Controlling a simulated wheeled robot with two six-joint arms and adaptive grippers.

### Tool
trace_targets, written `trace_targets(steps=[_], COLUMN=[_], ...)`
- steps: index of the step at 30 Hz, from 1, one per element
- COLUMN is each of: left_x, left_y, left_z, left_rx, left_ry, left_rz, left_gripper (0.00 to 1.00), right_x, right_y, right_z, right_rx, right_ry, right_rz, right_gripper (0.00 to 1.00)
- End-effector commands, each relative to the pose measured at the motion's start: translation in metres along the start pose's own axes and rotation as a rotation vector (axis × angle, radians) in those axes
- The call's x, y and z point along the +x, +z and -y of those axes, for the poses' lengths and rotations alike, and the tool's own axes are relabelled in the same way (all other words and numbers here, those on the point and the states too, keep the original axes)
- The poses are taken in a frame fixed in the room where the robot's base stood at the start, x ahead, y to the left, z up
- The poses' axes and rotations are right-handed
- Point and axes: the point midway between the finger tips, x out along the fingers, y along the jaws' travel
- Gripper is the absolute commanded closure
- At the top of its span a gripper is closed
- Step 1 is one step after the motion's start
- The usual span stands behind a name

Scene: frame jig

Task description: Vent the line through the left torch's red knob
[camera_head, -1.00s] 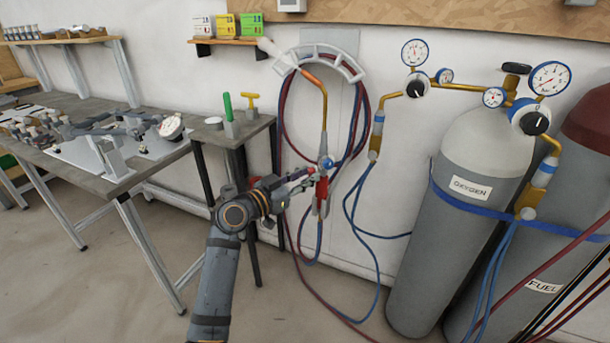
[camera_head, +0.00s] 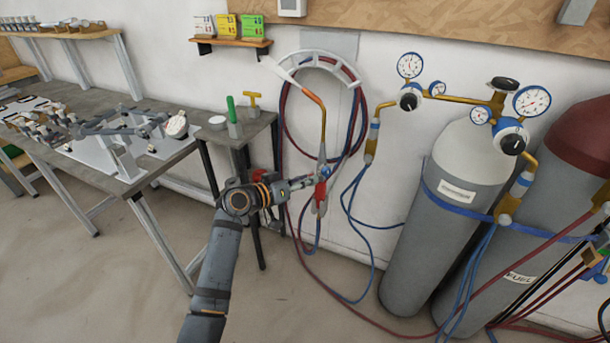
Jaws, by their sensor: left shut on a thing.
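The left torch (camera_head: 323,120) hangs upright by the wall, with a copper-coloured bent tube and a pale tip at its upper end. Its blue knob (camera_head: 325,170) sits just above its red knob (camera_head: 320,191). My left gripper (camera_head: 313,182) comes in from the left at the torch's valve end. Its fingers are shut at the red knob and partly hide it; the exact grip is small in the picture. My right gripper is not in the picture.
Red and blue hoses (camera_head: 352,290) loop below the torch. A grey oxygen cylinder (camera_head: 440,220) with gauges stands to the right, beside a red-topped fuel cylinder (camera_head: 585,140). A small side table (camera_head: 255,127) and a workbench (camera_head: 160,168) stand left.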

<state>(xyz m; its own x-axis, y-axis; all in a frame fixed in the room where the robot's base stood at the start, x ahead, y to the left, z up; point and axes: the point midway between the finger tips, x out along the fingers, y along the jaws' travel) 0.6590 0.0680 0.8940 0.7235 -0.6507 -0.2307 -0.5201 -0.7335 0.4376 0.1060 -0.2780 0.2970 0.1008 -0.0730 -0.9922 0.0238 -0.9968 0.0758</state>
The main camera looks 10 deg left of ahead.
Motion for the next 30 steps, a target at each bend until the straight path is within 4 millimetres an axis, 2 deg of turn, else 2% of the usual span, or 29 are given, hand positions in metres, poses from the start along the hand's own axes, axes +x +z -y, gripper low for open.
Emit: trace_targets(steps=[15, 16, 20, 21, 30], left_x=[0.0001, 0.0001, 0.0001, 0.0001, -0.0021], left_y=[-0.0001, -0.0001, -0.0002, -0.0002, -0.0001], left_z=[0.0000, 0.0000, 0.0000, 0.0000, 0.0004], left_rx=[-0.018, -0.018, -0.018, -0.018, -0.018], left_ry=[0.001, 0.001, 0.001, 0.001, 0.000], left_rz=[0.009, 0.009, 0.008, 0.008, 0.008], left_gripper=[1.00, 0.72, 0.55, 0.52, 0.52], right_x=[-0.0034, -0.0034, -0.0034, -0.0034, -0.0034], right_y=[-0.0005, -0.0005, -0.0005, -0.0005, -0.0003], right_z=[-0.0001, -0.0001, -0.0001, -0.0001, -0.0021], right_rx=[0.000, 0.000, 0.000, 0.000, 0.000], right_ry=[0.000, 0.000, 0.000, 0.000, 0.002], right_rz=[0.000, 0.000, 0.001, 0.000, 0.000], right_gripper=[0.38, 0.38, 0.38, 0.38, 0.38])
